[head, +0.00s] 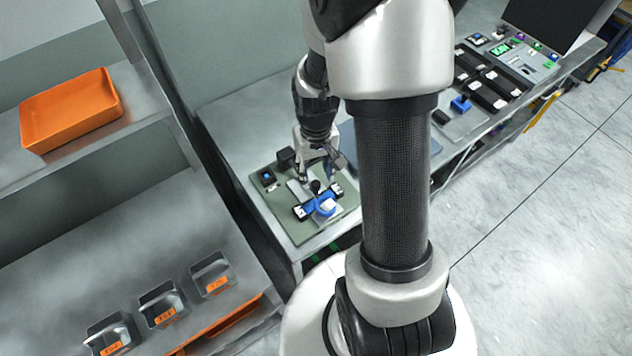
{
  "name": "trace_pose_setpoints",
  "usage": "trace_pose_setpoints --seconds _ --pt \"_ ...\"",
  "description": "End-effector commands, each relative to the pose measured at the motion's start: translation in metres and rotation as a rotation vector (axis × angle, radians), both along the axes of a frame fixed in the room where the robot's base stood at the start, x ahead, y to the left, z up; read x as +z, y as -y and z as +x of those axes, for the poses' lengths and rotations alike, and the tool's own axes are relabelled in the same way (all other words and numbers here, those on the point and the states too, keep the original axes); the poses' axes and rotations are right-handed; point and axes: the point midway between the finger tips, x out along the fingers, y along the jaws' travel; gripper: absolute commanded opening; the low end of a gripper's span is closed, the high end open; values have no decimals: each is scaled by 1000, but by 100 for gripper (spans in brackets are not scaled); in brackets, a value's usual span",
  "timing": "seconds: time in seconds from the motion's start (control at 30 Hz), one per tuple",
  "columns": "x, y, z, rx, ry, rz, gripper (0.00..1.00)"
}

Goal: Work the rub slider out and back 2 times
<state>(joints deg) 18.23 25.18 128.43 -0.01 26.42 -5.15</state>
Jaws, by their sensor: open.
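The rub fixture is a small device on a green base plate (287,218) at the near end of the bench. It carries a blue slider body (325,208) with a white block on it, dark-and-white end pieces at both sides, and a black knob (316,187) standing up behind. My gripper (320,177) points down over the fixture with its fingers spread, just above or around the knob. I cannot tell whether the fingers touch it. Nothing is seen held. The slider's track is partly hidden by the gripper and the parts on top.
A small dark box (286,158) and a blue button unit (267,177) stand on the plate's far left side. My upright arm link hides the bench to the right. An orange tray (72,108) lies on the left shelf, with labelled grey bins (212,274) below. Control panels fill the far bench.

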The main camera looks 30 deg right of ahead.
Motion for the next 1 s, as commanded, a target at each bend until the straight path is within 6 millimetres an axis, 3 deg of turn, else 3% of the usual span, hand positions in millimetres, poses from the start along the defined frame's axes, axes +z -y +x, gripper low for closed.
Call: trace_pose_setpoints --seconds 0.1,0.23,0.67,1.0 --pt "-24 0 -1 0 -4 1 43" --pt "-38 0 -1 0 -2 0 43" --pt "-45 0 0 0 1 0 42" --pt "-45 0 0 0 1 0 19"
